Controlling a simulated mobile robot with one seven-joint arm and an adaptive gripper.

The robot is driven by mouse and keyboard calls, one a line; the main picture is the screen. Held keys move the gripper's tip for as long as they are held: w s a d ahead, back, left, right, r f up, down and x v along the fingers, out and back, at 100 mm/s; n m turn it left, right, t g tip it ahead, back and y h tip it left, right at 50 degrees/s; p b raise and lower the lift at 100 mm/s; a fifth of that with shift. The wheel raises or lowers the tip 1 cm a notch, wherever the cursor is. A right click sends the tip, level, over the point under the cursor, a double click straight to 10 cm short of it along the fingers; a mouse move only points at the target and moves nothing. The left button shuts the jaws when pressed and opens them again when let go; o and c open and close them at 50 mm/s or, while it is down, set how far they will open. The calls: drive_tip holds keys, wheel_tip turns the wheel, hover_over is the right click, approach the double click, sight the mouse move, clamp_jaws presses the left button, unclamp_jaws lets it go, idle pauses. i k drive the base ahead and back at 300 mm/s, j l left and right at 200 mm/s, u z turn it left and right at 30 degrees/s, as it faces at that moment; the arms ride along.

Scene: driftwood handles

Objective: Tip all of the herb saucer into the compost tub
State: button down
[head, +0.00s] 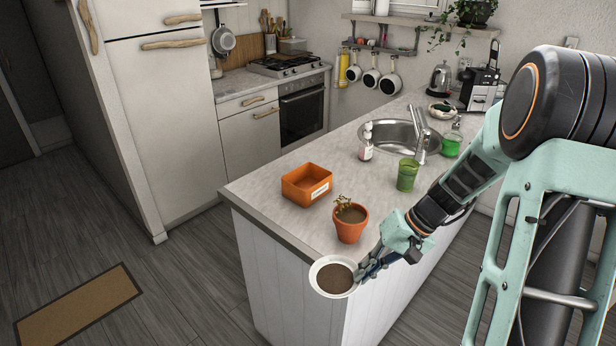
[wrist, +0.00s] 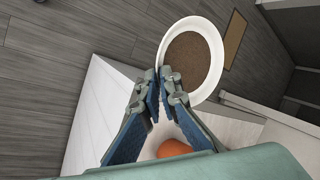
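A white saucer (head: 316,277) filled with brown, crumbly matter is held out past the front corner of the counter, over the floor. It looks roughly level. It also shows in the wrist view (wrist: 215,38). My gripper (head: 365,271) is shut on the saucer's near rim; the two blue-padded fingers (wrist: 161,82) pinch it. An orange, square, open tub (head: 297,191) with a white label stands on the counter, behind and left of the saucer. The label is too small to read, and the tub's inside looks empty where visible.
A terracotta pot (head: 350,228) with a small plant stands between the saucer and the sink, close to my gripper. A green cup (head: 407,175), a pump bottle (head: 366,143) and a tap (head: 421,146) stand further back. The counter (head: 262,188) left of the tub is clear.

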sight(306, 184)
drive_tip(key=z, duration=2.6)
drive_tip(key=j+z, duration=0.15)
drive_tip(key=z, duration=0.35)
drive_tip(key=k+j, duration=0.8)
drive_tip(key=j, duration=0.25)
